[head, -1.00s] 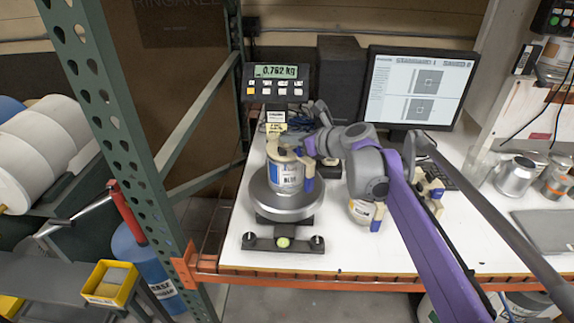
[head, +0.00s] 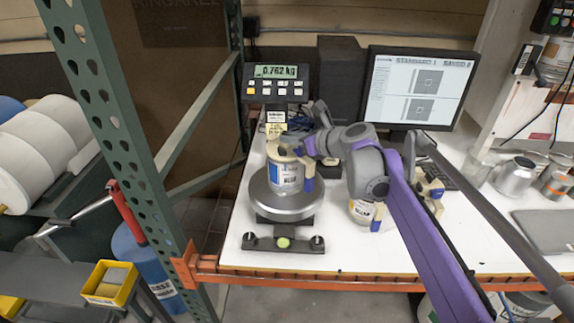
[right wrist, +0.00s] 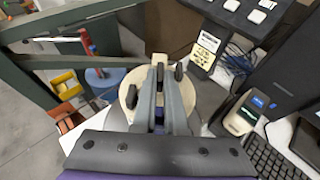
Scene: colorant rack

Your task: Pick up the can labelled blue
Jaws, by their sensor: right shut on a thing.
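The can labelled blue (head: 286,178) is upright on the round plate of the scale (head: 285,209) in the head view. It has a pale tan top and a label with dark lettering. My right gripper (head: 303,152) is at the can's top and shut on it. In the right wrist view my grey fingers (right wrist: 160,85) reach over the pale tan top of the can (right wrist: 133,98), hiding part of it. From these views I cannot tell whether the can is clear of the plate. My left gripper is not in view.
A second can (head: 361,211) stands right of the scale, partly under my arm. The scale display (head: 276,71) reads 0.762 kg. A green rack post (head: 120,130) rises at left. The white table front (head: 350,257) is clear.

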